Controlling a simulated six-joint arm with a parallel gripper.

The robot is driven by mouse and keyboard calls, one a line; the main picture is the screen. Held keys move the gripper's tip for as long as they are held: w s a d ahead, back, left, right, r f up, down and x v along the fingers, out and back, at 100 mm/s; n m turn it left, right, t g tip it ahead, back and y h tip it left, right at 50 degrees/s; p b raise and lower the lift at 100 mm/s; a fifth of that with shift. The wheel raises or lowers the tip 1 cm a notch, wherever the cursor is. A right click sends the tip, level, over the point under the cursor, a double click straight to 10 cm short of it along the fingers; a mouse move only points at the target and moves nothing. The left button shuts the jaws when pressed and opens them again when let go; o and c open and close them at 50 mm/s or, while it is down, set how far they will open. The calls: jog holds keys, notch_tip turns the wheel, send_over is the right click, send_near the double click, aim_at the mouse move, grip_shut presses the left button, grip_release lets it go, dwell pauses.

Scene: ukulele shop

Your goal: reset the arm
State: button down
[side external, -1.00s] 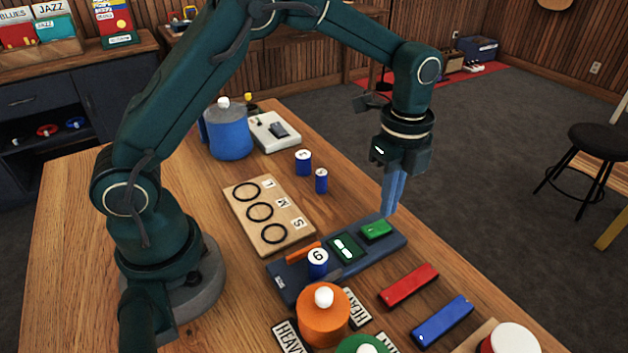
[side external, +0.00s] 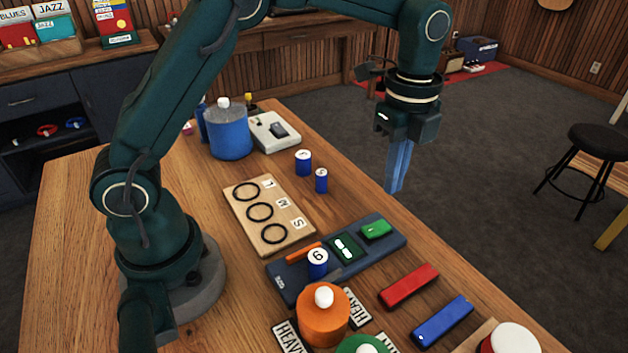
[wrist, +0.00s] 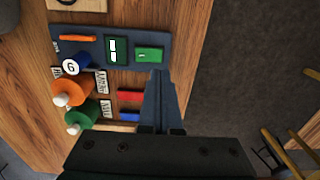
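My gripper (side external: 398,166) hangs in the air, fingers pointing down, above the far right edge of the table, higher than the dark blue panel (side external: 296,278). Its blue fingers look close together with nothing between them; in the wrist view the fingers (wrist: 161,80) also lie side by side. The panel carries a green button block (side external: 376,229), a small display (side external: 345,248), an orange bar (side external: 303,252) and a blue cylinder marked 6 (side external: 318,263). Nothing touches my gripper.
A wooden board with three rings (side external: 270,214), two small blue cylinders (side external: 303,162) and a blue lidded canister (side external: 230,135) stand on the table. An orange canister (side external: 323,318), red block (side external: 409,287) and blue block (side external: 443,321) are in front. The air around my gripper is free.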

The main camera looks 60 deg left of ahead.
jog(key=s+a+r+n+t, duration=0.3)
jog(key=s+r+n+t, duration=0.15)
jog(key=s+r, duration=0.5)
jog(key=s+a+f+n+t, duration=0.1)
jog(key=s+f+n, duration=0.3)
jog(key=n, duration=0.9)
jog(key=s+a, duration=0.1)
jog(key=s, duration=0.2)
jog(key=shift+s, duration=0.4)
